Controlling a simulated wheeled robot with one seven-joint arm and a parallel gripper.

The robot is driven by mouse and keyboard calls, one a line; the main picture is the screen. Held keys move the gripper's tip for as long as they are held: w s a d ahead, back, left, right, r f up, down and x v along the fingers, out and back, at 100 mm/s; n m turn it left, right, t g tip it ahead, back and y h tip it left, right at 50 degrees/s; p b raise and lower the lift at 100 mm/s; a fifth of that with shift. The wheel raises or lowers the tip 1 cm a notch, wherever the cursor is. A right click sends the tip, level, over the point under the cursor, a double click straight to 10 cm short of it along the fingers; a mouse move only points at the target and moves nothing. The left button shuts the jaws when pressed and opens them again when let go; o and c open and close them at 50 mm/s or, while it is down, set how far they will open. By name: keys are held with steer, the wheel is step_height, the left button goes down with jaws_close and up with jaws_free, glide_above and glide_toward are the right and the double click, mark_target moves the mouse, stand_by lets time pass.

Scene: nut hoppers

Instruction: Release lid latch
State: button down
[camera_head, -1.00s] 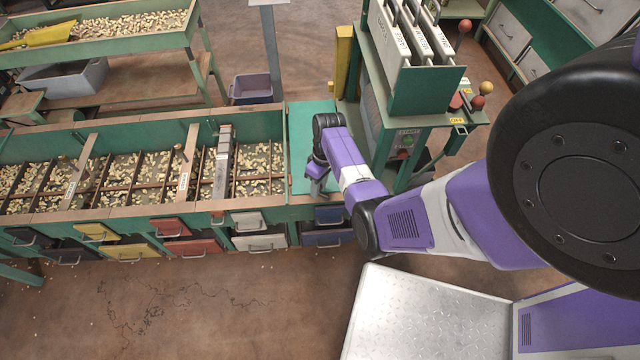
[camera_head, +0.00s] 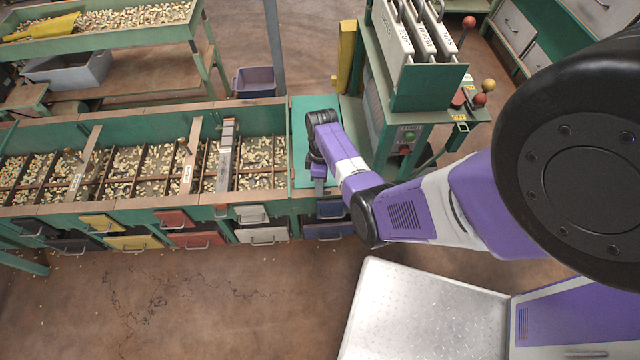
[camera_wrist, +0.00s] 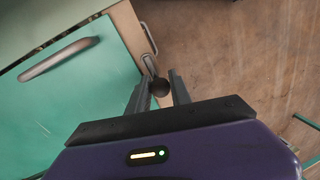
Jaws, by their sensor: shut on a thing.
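The teal lid (camera_head: 302,112) covers the right end of the long green hopper bench in the head view, partly behind my arm. In the wrist view the lid (camera_wrist: 85,115) fills the left side, with a grey bar handle (camera_wrist: 58,58) on it. A small metal latch (camera_wrist: 150,62) sits at the lid's edge and ends in a dark round knob (camera_wrist: 159,87). My gripper (camera_wrist: 159,90) is shut on the knob, one finger at each side. In the head view my gripper (camera_head: 319,186) points down at the bench's front edge, and the latch cannot be made out.
Open compartments of nuts lie left of the lid, with coloured drawers (camera_head: 205,240) below. A green stand (camera_head: 430,85) with white upright panels and ball-topped levers (camera_head: 480,99) is to the right. A yellow post (camera_head: 346,55) stands behind. The floor in front is bare.

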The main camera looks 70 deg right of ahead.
stand_by(0.3)
steer(key=c, duration=1.2)
jaws_free()
steer(key=shift+w+d+r+p, duration=0.1)
steer(key=shift+d+r+p, duration=0.15)
steer(key=shift+r, duration=1.05)
steer(key=shift+d+r+p, duration=0.15)
steer(key=shift+d+r, duration=0.05)
steer(key=shift+r, duration=1.05)
steer(key=shift+w+d+r+p, duration=0.1)
steer(key=shift+d+r+p, duration=0.15)
steer(key=shift+r, duration=1.05)
